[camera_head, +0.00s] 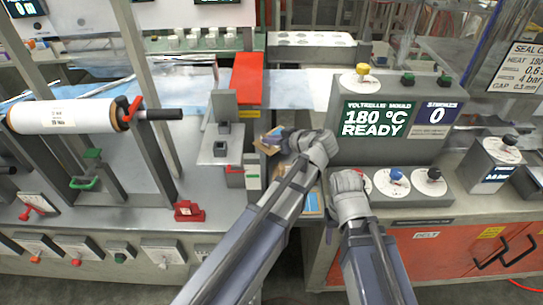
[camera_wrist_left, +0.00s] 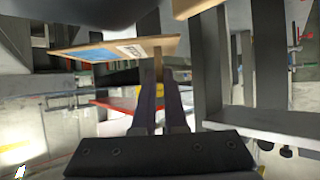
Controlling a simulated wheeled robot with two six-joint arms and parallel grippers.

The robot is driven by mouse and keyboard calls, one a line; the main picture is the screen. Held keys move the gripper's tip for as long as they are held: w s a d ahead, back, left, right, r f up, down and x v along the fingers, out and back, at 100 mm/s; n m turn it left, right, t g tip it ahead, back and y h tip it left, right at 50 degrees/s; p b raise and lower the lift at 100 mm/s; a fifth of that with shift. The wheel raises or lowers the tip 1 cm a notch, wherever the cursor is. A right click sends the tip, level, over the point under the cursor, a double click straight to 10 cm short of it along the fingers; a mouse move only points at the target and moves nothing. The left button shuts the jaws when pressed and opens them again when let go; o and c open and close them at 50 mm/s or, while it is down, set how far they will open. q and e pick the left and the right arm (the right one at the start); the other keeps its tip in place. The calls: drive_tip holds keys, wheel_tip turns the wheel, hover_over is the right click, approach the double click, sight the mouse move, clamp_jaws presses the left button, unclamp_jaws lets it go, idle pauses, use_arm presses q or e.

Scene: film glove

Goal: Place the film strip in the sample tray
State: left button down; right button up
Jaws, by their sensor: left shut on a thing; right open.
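My left gripper (camera_head: 273,139) is shut on a small flat tan-edged piece (camera_head: 266,147) with a blue patch, held in the air left of the moulding console. In the left wrist view the piece (camera_wrist_left: 120,49) shows a blue and white face and sits tilted at the fingertips (camera_wrist_left: 160,85). It may be the film strip; I cannot be sure. A tan and blue item (camera_head: 312,203) lies partly hidden behind my left arm. I cannot tell which thing is the sample tray. My right gripper (camera_head: 346,180) is open, in front of the console's left side, its fingers barely visible.
The console (camera_head: 390,120) reading "180 °C READY" stands right of the grippers, with a knob row (camera_head: 393,183) below. A grey stepped fixture (camera_head: 221,145) and a red plate (camera_head: 247,75) stand to the left. A white film roll (camera_head: 65,117) is at far left. A white spotted rack (camera_head: 312,39) is behind.

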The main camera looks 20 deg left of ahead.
sight(270, 148)
use_arm(q)
drive_tip(key=shift+f, duration=0.1)
wheel_tip(270, 148, down, 4)
drive_tip(key=b, duration=0.3)
drive_tip(key=shift+r+b, duration=0.25)
drive_tip(key=shift+b, duration=0.05)
drive_tip(key=shift+f, duration=0.2)
drive_tip(key=c, duration=1)
unclamp_jaws()
drive_tip(key=shift+o, duration=0.2)
drive_tip(key=shift+r, duration=0.2)
